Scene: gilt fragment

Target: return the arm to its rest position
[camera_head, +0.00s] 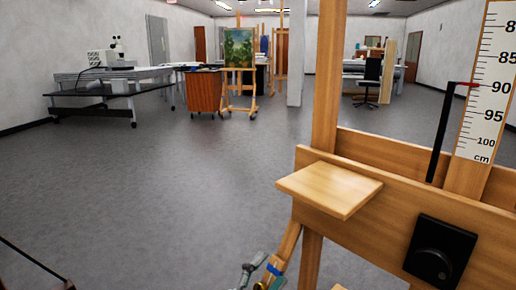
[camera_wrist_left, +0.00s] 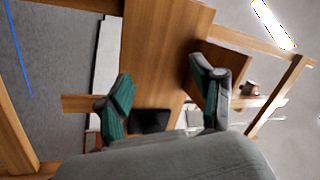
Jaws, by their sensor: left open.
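My left gripper (camera_head: 258,274) shows at the bottom of the head view, low beside the wooden easel (camera_head: 400,205) and partly cut off by the frame edge. In the left wrist view its two green-padded fingers (camera_wrist_left: 160,72) are spread apart, with nothing held between them. Wooden boards (camera_wrist_left: 165,45) fill the view behind the fingers; I cannot tell how far away they are. My right gripper is in neither view.
The easel has a jutting wooden ledge (camera_head: 330,187), a black knob plate (camera_head: 440,252) and a centimetre scale (camera_head: 487,90). Open grey floor (camera_head: 150,190) lies to the left. A bench (camera_head: 105,88), an orange cabinet (camera_head: 203,92) and a painting (camera_head: 239,48) stand far back.

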